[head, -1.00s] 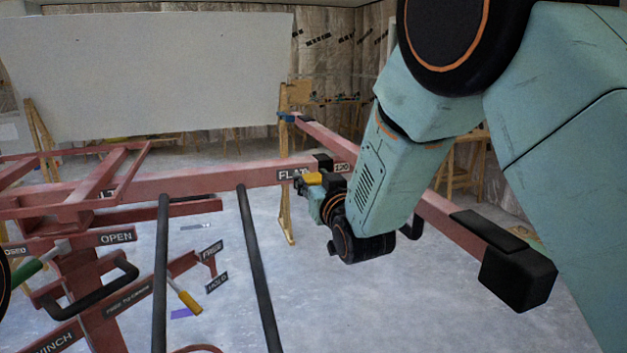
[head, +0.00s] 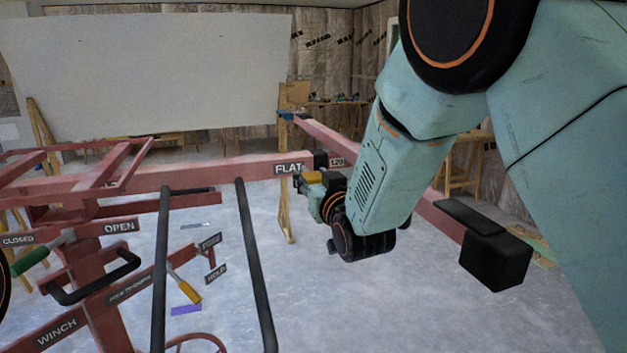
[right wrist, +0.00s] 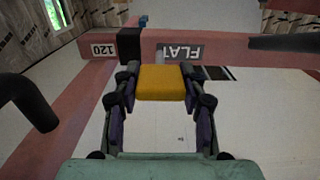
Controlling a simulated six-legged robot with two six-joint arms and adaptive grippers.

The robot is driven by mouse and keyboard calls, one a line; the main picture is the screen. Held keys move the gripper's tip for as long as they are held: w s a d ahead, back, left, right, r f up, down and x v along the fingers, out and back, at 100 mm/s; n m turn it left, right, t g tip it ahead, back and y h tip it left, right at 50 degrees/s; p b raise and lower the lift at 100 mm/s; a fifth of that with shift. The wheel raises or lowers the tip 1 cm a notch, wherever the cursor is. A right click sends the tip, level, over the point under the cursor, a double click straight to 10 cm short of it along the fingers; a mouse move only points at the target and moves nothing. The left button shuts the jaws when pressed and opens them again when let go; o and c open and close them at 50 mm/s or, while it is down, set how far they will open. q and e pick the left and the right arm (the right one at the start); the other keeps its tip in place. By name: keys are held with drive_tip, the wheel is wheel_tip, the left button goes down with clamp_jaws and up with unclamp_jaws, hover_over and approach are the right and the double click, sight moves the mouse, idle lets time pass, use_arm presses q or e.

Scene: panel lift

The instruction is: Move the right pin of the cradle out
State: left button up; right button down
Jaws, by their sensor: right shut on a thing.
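The right pin shows as a yellow block-shaped handle (right wrist: 161,82) in the right wrist view, with a short grey shank behind it toward the FLAT label. It also shows in the head view (head: 312,177), just below the red cradle beam (head: 215,172). My right gripper (head: 314,182) is shut on the yellow handle, with one finger on each side of it in the right wrist view (right wrist: 160,85). Whether the shank is still inside the beam cannot be told. My left gripper is not in view; only a dark edge shows at the far left.
A black block (head: 321,159) sits on the beam beside the FLAT label (head: 289,168). Two dark upright bars (head: 258,265) stand in front. A green-handled lever (head: 30,261) and a yellow-handled lever (head: 190,292) are at lower left. A large pale panel (head: 150,75) stands behind.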

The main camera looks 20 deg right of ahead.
drive_tip(key=c, duration=0.9)
unclamp_jaws()
drive_tip(key=shift+o, duration=0.8)
drive_tip(key=shift+w, duration=0.1)
drive_tip(key=s, duration=1.2)
drive_tip(key=shift+d, duration=0.25)
